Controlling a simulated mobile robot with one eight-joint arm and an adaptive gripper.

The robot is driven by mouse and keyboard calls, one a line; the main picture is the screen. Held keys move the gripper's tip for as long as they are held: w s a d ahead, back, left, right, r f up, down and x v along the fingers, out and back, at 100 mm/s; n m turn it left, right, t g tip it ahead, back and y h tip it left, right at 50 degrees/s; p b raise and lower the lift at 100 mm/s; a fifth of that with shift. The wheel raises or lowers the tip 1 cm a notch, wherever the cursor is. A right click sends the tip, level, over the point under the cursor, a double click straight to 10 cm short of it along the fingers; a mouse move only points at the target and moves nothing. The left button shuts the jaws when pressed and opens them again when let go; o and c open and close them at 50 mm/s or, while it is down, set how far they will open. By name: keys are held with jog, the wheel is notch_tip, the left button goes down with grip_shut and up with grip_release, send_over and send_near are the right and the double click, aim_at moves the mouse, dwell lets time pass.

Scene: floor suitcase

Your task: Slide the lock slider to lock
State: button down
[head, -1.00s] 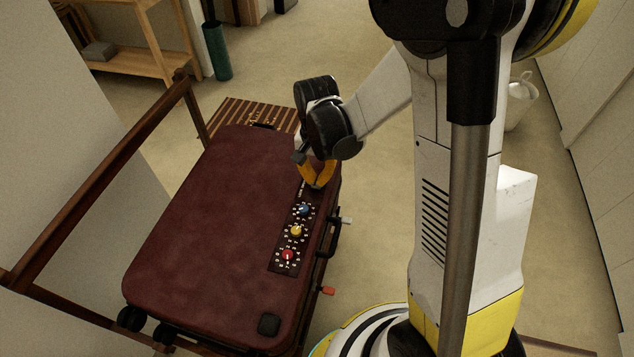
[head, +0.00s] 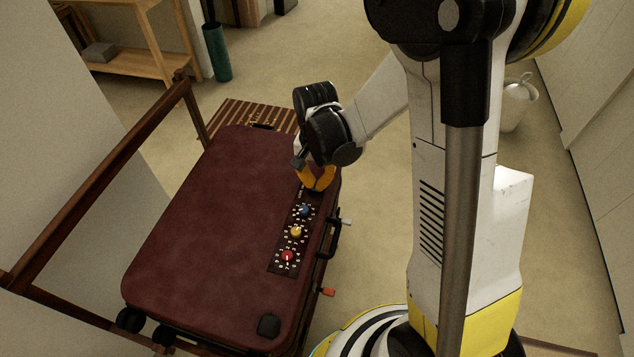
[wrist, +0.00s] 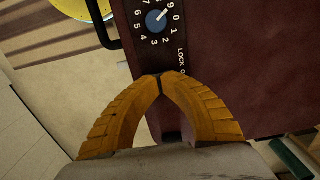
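My gripper (head: 318,188) is low over the maroon suitcase (head: 205,220), at the far end of its dark dial panel (head: 277,268). In the wrist view my two orange fingers (wrist: 160,77) curve together and their tips meet, with only a thin dark line between them. The lock slider cannot be made out; the fingertips cover the panel there. A white label starting "LOCK" (wrist: 181,58) shows just beyond the tips. I cannot tell whether anything is between them. A blue dial (head: 304,210), a yellow dial (head: 296,231) and a red dial (head: 288,256) line the panel.
A black handle (head: 334,236), a white latch (head: 346,222) and a red latch (head: 328,292) stick out from the suitcase's right side. A wooden rail (head: 100,180) runs along the left. Bare floor lies to the right, between the suitcase and my body.

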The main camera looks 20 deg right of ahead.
aim_at(313, 198)
jog(key=shift+s+a, duration=0.8)
jog(key=shift+s, duration=0.35)
jog(key=shift+s+a, duration=0.1)
jog(key=shift+r+p, duration=2.15)
jog(key=shift+r, duration=0.85)
jog(key=shift+r, duration=0.1)
